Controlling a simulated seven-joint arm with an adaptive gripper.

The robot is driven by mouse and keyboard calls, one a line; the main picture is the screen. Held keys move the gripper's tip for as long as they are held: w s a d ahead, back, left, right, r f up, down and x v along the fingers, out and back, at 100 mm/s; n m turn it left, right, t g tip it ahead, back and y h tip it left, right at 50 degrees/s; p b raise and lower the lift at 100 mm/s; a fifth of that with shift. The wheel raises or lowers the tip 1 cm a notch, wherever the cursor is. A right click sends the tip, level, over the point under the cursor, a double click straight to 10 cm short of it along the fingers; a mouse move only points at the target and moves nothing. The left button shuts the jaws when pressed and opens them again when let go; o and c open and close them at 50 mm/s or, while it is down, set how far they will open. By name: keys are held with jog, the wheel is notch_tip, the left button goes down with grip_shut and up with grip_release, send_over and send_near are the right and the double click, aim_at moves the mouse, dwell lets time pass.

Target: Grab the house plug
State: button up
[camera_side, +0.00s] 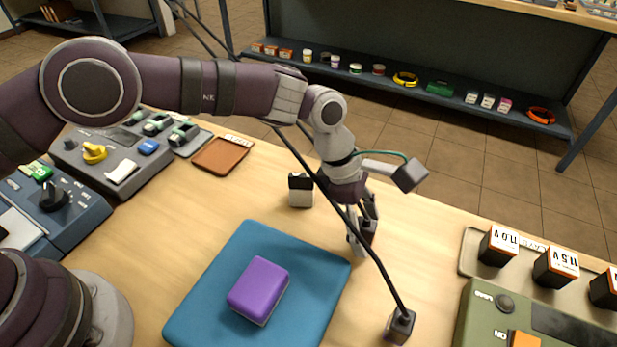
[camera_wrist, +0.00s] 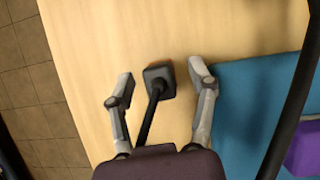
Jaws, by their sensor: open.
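My gripper (camera_side: 362,232) is open, pointing down at the table just past the far corner of the teal mat. In the wrist view, a dark square plug (camera_wrist: 158,77) with a thick black cord stands between the spread fingers, apart from both. No label shows which one is the house plug.
A purple block (camera_side: 258,288) lies on the teal mat (camera_side: 200,315). A black-and-white box (camera_side: 300,190) stands behind. The long cable (camera_side: 365,245) crosses close to my gripper. A green device (camera_side: 480,305) and labelled blocks (camera_side: 498,245) stand right.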

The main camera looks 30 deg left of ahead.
grip_shut()
dwell(0.3)
